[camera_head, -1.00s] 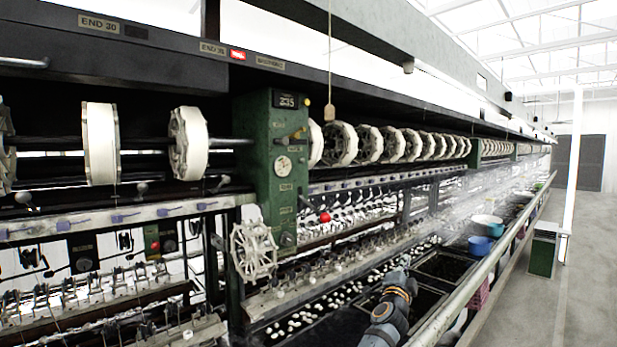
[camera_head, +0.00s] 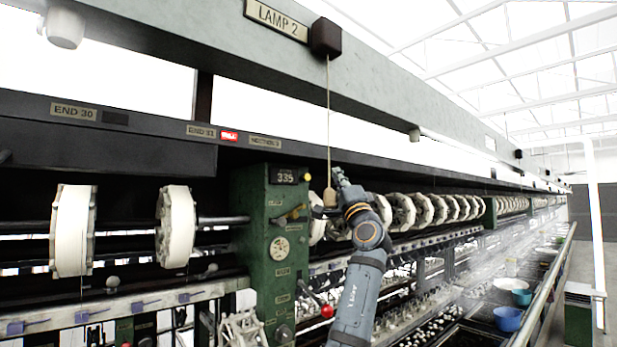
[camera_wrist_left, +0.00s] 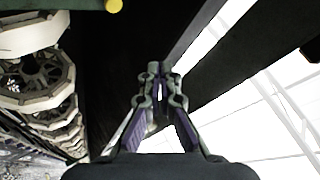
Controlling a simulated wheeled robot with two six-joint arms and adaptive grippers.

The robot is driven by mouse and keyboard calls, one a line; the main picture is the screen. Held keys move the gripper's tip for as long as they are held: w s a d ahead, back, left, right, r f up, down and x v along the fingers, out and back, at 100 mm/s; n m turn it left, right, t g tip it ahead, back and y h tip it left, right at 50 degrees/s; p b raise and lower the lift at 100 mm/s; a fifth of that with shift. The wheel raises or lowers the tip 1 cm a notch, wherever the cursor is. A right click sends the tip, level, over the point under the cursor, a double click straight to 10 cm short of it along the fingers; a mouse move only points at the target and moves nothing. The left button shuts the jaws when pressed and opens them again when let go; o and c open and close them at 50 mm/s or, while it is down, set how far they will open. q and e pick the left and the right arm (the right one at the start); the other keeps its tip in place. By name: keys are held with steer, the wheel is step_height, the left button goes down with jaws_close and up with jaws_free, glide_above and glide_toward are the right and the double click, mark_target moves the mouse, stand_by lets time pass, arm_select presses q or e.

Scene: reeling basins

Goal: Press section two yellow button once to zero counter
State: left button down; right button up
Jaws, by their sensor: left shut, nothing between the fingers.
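The green section box (camera_head: 262,250) stands left of centre in the head view. Its counter window (camera_head: 284,176) at the top seems to read 335. A yellow round end also shows at the top edge of the left wrist view (camera_wrist_left: 114,5), probably this button. My left gripper (camera_head: 338,175) is shut and empty, raised to the right of the box and apart from the button. Its closed fingertips (camera_wrist_left: 160,69) show in the wrist view. My right gripper is not in view.
A pull cord with a wooden handle (camera_head: 329,197) hangs from the LAMP 2 box (camera_head: 325,37), close beside my left gripper. White reels (camera_head: 405,212) run along the machine behind my arm. A red ball knob (camera_head: 327,311) sits low by the box.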

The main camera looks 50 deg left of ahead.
mark_target(306, 177)
arm_select(q)
steer(key=shift+s, duration=0.1)
steer(key=a+p, duration=0.1)
steer(key=a, duration=0.7)
steer(key=shift+w+a+p, duration=0.35)
steer(key=shift+w, duration=0.1)
stand_by(0.5)
steer(key=shift+a, duration=0.15)
stand_by(0.7)
steer(key=shift+a, duration=0.3)
